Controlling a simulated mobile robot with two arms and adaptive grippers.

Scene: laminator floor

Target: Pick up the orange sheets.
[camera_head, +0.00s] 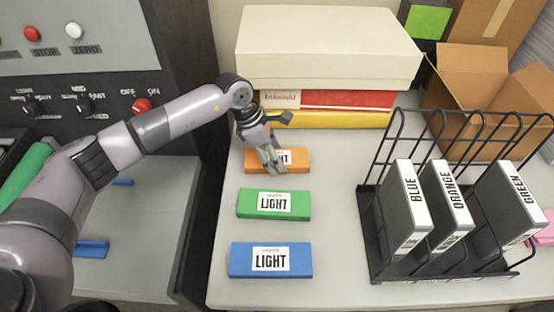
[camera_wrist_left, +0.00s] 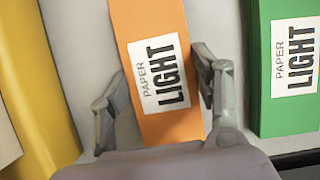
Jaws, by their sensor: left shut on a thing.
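The orange sheets (camera_head: 296,163) are an orange block with a white "LIGHT" label, lying on the table behind the green and blue ones. My left gripper (camera_head: 268,160) comes down over them and is shut across their width. In the left wrist view the orange sheets (camera_wrist_left: 150,30) lie between the two fingers of the left gripper (camera_wrist_left: 165,103), with one finger along each long side. The sheets look to be at table level; I cannot tell whether they are lifted. My right gripper is not in view.
Green sheets (camera_head: 246,203) and blue sheets (camera_head: 240,260) lie in front of the orange ones. A black rack (camera_head: 372,240) with several binders stands to the right. Stacked boxes (camera_head: 330,45) are behind, an open carton (camera_head: 480,85) at the back right, and a control panel (camera_head: 100,70) at the left.

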